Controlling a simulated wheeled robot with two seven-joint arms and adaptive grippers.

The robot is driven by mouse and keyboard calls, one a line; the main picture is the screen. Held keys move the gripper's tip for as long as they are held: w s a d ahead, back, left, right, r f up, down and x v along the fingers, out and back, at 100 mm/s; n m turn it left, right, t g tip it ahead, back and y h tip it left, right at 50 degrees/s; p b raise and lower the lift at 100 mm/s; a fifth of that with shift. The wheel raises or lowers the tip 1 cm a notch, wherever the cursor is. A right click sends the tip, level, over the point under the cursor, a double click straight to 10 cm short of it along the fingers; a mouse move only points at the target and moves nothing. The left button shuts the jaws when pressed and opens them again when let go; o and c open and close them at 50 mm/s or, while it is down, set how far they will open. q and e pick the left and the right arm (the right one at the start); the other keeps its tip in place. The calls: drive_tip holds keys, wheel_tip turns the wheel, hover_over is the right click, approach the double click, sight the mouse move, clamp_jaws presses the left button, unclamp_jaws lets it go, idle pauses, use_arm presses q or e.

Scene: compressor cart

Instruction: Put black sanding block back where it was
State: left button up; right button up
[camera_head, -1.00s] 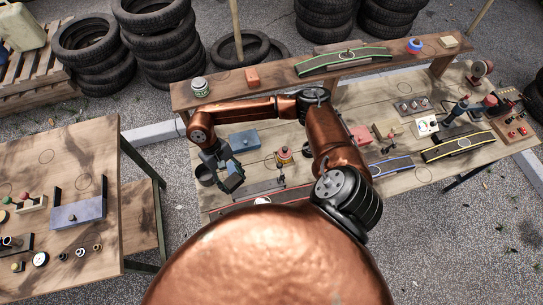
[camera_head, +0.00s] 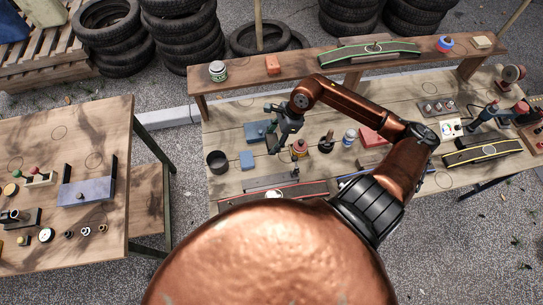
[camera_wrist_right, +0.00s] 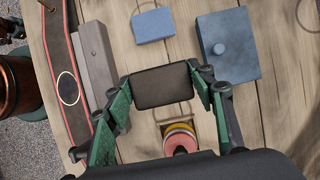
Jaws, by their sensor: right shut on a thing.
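The black sanding block (camera_wrist_right: 162,87) is between the fingers of my right gripper (camera_wrist_right: 160,90) in the right wrist view. My right gripper is shut on its two short ends, and the block hangs over the wooden bench. The block cannot be made out clearly there. The height of the block above the bench is hard to tell. My left gripper is not in view.
A blue block (camera_head: 247,160) and a black cup (camera_head: 217,162) stand left of the gripper. A grey bar (camera_wrist_right: 93,58) and a red-edged curved piece (camera_wrist_right: 68,80) lie nearby. A raised shelf (camera_head: 310,68) runs behind. Bare wood shows around the blue block.

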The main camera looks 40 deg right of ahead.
sight(268, 157)
wheel_tip(268, 157, down, 10)
drive_tip(key=shift+r, duration=0.25)
idle(0.3)
drive_tip(key=shift+f, duration=0.2)
drive_tip(key=o, duration=1)
drive_tip(key=shift+r, duration=0.1)
drive_tip(key=shift+r, duration=0.1)
drive_tip(key=v, duration=1.2)
